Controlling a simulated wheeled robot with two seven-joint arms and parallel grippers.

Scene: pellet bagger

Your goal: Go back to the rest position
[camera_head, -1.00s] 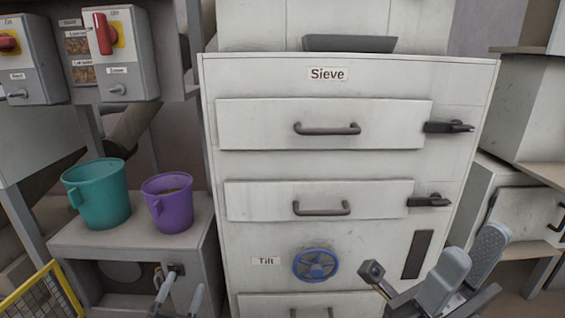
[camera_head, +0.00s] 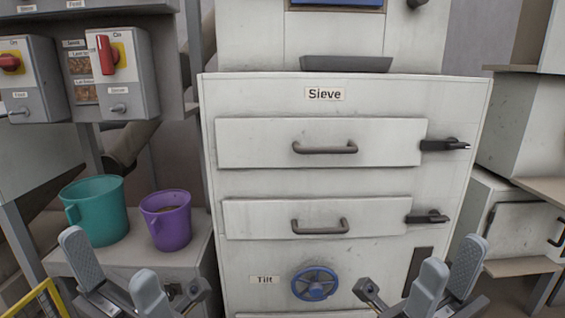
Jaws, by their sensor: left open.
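My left gripper (camera_head: 110,272) is at the bottom left, in front of the grey stand with the buckets. Its two grey fingers are spread apart with nothing visible between them. My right gripper (camera_head: 451,268) is at the bottom right, in front of the lower right side of the sieve cabinet. Its two grey fingers show close together, one partly overlapping the other, so whether it is open or shut is unclear. I see no object in it.
The white sieve cabinet (camera_head: 390,88) has two handled drawers with black latches and a blue tilt wheel (camera_head: 315,283). A teal bucket (camera_head: 96,208) and a purple bucket (camera_head: 167,220) stand at the left. Switch boxes (camera_head: 124,75) hang above; shelving is at the right.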

